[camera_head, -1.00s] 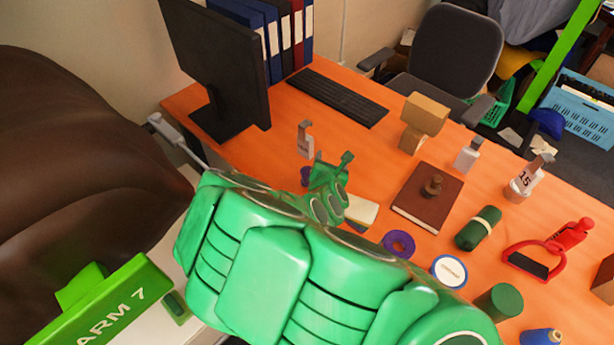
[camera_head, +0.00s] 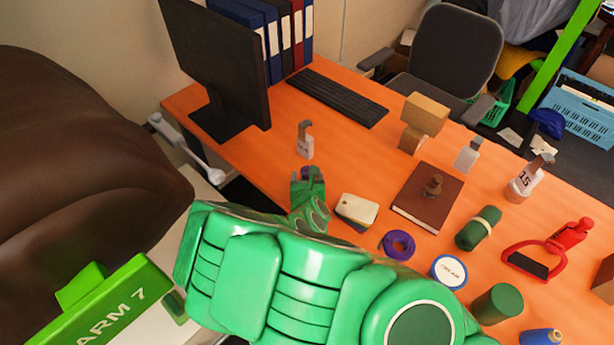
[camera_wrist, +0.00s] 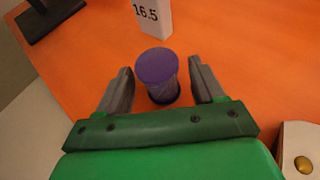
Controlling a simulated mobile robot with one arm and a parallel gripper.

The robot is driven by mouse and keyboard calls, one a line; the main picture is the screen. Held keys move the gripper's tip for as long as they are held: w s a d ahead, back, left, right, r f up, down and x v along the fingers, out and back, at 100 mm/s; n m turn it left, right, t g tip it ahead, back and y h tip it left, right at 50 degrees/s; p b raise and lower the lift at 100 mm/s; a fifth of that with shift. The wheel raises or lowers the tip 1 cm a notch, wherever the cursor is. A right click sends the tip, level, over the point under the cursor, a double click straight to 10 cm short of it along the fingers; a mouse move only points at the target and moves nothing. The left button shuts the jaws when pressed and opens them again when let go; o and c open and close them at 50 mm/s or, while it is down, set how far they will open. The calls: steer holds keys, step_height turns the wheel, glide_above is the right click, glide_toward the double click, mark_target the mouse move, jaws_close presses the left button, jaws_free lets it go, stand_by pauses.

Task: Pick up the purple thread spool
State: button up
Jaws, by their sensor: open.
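The purple thread spool (camera_wrist: 158,72) stands upright on the orange desk in the wrist view, between the two open grey fingers of my gripper (camera_wrist: 160,88). A gap shows on each side, so the fingers appear apart from it. In the head view only a small part of the spool (camera_head: 306,171) shows behind my gripper (camera_head: 307,183); the rest is hidden by it.
A tag holder marked 16.5 (camera_wrist: 152,16) stands just beyond the spool. A cream pad (camera_head: 357,209) lies right of my gripper, with a purple tape ring (camera_head: 397,245) and a brown book (camera_head: 428,198) farther right. The monitor (camera_head: 212,62) stands at the back left.

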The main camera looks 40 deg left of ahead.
mark_target(307, 167)
steer(key=shift+x, duration=1.35)
steer(key=shift+c, duration=0.3)
steer(key=c, duration=1)
steer(key=shift+r, duration=0.1)
steer(key=shift+r, duration=4.95)
